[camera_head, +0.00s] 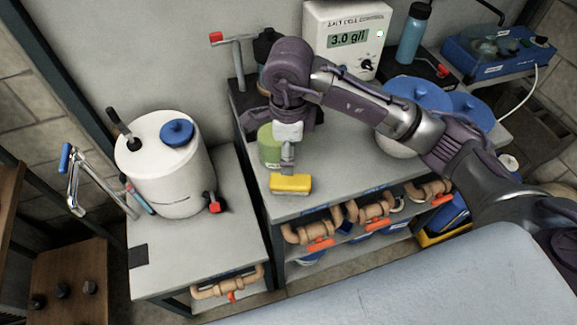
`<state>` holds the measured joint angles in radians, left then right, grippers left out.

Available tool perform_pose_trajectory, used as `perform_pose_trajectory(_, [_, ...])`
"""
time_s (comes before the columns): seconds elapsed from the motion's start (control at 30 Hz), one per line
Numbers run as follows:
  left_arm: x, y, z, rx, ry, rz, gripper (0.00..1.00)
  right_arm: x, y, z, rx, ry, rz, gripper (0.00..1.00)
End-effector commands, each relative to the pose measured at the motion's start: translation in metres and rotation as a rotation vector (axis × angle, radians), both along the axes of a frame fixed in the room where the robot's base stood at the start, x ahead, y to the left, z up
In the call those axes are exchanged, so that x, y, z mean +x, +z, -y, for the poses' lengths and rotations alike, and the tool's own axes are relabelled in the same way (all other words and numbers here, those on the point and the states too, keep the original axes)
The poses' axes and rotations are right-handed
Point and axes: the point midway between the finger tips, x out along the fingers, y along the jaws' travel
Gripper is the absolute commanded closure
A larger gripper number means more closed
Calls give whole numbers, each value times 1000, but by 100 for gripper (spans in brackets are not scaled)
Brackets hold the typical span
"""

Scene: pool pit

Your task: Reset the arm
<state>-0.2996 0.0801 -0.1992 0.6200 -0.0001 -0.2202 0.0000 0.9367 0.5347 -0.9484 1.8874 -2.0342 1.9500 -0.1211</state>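My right arm reaches in from the right across the grey bench (325,195). My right gripper (288,158) points down near the bench's front left edge. A yellow block (291,184) is directly below the fingers, at the front edge of the bench. I cannot tell whether the fingers touch it or hold it, or whether it rests on the bench. The finger gap is too small to make out. My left arm and gripper are not in view.
A white tank (167,170) with a blue cap stands on the left bench. A green container (268,147) is close behind the gripper. A salt cell control box (345,35), blue bottle (412,38) and blue discs (418,92) are farther back. Pipes with orange valve handles (320,244) run below.

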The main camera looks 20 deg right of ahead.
Motion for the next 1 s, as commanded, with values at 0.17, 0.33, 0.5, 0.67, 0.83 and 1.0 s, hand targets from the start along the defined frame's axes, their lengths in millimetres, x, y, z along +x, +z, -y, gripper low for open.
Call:
perform_pose_trajectory(0.17, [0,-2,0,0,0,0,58,0,8,0,-1,2,0,30])
perform_pose_trajectory(0.33, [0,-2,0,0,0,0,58,0,8,0,-1,2,-1,30])
perform_pose_trajectory(0.5, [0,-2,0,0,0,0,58,0,8,0,0,2,-1,30])
perform_pose_trajectory(0.67, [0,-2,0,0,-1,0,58,-1,7,-3,10,4,-4,30])
perform_pose_trajectory(0.83, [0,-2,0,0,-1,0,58,-22,-1,-51,232,42,-52,30])
perform_pose_trajectory(1.0, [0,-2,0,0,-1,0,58,-73,30,-154,802,26,-191,30])
